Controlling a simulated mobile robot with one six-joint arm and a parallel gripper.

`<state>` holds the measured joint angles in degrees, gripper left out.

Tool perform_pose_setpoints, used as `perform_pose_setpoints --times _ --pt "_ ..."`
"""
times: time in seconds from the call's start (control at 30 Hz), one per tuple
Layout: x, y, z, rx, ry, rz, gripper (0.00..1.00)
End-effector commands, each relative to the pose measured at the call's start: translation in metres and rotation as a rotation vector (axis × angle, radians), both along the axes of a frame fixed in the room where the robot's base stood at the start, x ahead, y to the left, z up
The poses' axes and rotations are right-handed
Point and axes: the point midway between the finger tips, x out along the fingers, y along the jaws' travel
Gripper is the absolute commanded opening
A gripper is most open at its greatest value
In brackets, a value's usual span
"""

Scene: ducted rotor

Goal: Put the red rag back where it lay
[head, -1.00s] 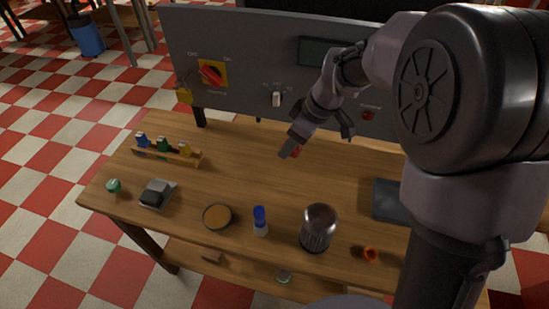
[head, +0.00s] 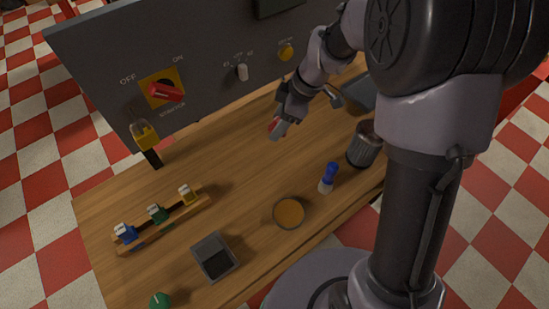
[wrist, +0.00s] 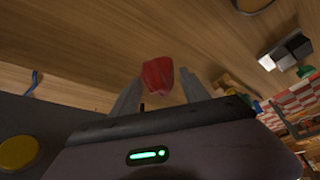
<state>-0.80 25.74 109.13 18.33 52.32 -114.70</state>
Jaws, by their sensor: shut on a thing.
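The red rag (wrist: 158,76) is a small crumpled red piece between the fingertips of my gripper (wrist: 160,84) in the wrist view. My gripper is shut on it. Most of the rag is hidden by the fingers in the head view.
A grey panel (head: 110,65) with a red switch (head: 165,92) and yellow padlock (head: 145,134) stands behind. A rack (head: 170,222), grey box (head: 214,257), round dish (head: 289,213), blue-topped bottle (head: 328,178) and dark cup (head: 363,146) stand on the table. The table's middle is clear.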

Motion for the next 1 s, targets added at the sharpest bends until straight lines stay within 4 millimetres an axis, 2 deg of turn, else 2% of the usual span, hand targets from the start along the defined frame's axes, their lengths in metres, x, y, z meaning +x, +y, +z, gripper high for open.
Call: perform_pose_setpoints --times 0.13,0.3,0.53,0.93,0.97,1.0 --pt "-0.001 0.000 -0.014 0.001 0.001 0.006 0.16" --pt "-0.001 0.000 -0.054 0.000 0.002 0.005 0.16" --pt "-0.001 0.000 -0.101 0.000 0.003 0.004 0.16" --pt "0.000 0.000 -0.105 0.001 -0.001 0.004 0.16" --pt "0.000 0.000 -0.105 0.001 0.000 0.004 0.56" --pt "0.000 0.000 -0.104 0.001 0.000 0.004 0.63"
